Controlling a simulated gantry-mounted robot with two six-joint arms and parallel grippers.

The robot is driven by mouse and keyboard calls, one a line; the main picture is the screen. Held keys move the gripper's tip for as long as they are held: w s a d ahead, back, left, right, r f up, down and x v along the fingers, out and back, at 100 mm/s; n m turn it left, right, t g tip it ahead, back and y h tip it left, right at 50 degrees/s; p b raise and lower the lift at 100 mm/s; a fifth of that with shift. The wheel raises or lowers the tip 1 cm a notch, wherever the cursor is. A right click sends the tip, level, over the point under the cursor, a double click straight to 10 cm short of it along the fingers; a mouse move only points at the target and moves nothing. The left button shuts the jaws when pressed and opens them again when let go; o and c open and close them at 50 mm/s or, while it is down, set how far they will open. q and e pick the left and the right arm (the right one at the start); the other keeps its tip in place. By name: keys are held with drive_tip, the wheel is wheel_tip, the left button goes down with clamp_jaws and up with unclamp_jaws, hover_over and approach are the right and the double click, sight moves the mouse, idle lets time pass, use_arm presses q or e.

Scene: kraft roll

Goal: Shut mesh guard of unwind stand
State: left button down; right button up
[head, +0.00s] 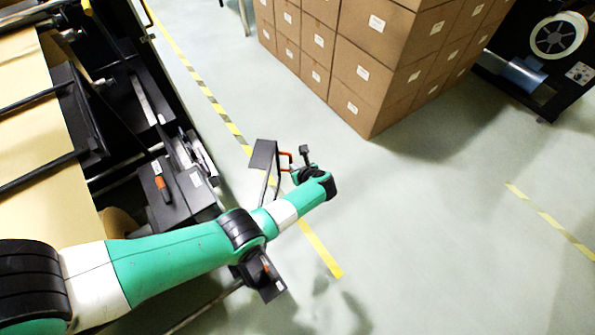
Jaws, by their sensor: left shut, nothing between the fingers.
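My left arm reaches in from the lower left, and its gripper (304,152) is small and dark at the far end, over the open floor. It is shut with nothing visible between its fingers. An orange handle (284,157) is just left of it, beside a dark flat panel (263,154) on a thin post; I cannot tell whether the gripper touches the handle. The machine with brown kraft paper (22,75) fills the left side. I cannot make out the mesh guard for certain; my arm hides part of this area. My right gripper is out of view.
Stacked brown cartons (365,60) stand at the top middle. A black machine with a white reel (558,36) is at the top right. A dark box with an orange-handled tool (161,187) is beside the paper machine. Floor right of my gripper is clear.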

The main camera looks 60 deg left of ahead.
use_arm(q)
drive_tip(key=s+a+n+g+b, duration=0.3)
drive_tip(key=s+a, duration=0.4)
drive_tip(key=a, duration=0.3)
drive_tip(key=s+a+n+g+h+b, duration=0.1)
drive_tip(key=s+a+n+g+b, duration=0.3)
drive_tip(key=a, duration=0.6)
drive_tip(key=s+n+b, duration=0.2)
drive_tip(key=s+b, duration=0.1)
drive_tip(key=shift+s+a+h+b, duration=0.2)
drive_tip(key=shift+h+b, duration=0.1)
drive_tip(key=shift+b, duration=0.05)
drive_tip(key=shift+d, duration=0.1)
